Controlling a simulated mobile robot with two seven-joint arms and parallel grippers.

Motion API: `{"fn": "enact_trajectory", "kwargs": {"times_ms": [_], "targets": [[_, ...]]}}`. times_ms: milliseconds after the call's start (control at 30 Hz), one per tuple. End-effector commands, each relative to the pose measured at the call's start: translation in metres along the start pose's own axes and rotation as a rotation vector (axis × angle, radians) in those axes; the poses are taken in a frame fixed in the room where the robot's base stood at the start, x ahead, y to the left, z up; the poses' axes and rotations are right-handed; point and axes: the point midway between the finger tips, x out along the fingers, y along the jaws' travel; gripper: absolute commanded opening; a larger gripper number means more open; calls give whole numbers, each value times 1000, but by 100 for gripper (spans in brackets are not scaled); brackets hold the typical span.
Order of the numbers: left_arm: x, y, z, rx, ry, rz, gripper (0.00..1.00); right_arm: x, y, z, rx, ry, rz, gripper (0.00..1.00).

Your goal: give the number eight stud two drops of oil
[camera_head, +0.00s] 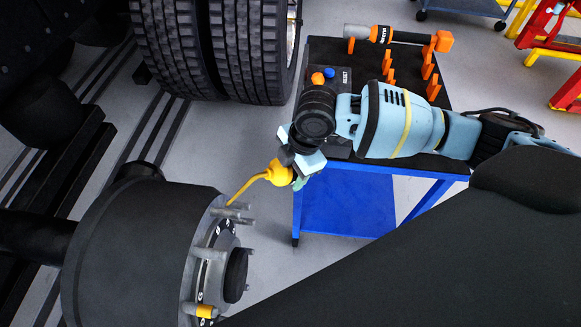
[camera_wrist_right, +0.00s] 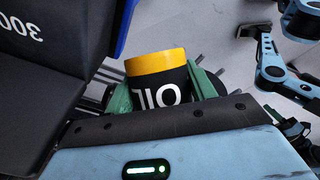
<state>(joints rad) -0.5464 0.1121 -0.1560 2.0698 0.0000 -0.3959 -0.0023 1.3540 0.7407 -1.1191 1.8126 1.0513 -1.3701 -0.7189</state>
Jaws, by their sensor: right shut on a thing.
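My right gripper (camera_head: 298,172) is shut on the oil can (camera_head: 278,173), which has a yellow top and a thin bent yellow spout. In the right wrist view, the can (camera_wrist_right: 160,82) is black with a yellow band and white lettering, between the green fingers (camera_wrist_right: 162,92). The spout tip is just above the upper studs (camera_head: 232,212) of the dark hub (camera_head: 135,250); contact cannot be told. White markings on the hub face are too small to read, so I cannot tell which stud is number eight. No oil drop shows.
A lower stud (camera_head: 204,310) carries a yellow sleeve. A blue-framed cart (camera_head: 345,200) with a dark top stands behind my right arm, bearing an orange-and-black tool (camera_head: 385,35) and orange holders. Large tyres (camera_head: 215,45) stand at the back. Open grey floor lies between hub and cart.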

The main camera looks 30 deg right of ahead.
Motion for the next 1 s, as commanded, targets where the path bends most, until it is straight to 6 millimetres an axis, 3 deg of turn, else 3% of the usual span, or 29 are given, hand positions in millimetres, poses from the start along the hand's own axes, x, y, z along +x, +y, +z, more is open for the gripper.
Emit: {"fn": "enact_trajectory", "kwargs": {"times_ms": [333, 1000], "targets": [[-1, 0, 2, 1, -6, 0, 34, 1, 0, 0, 0, 0, 1, 19], [-1, 0, 5, 0, -12, 0, 34, 28, -3, 5, 0, 0, 2, 19]]}}
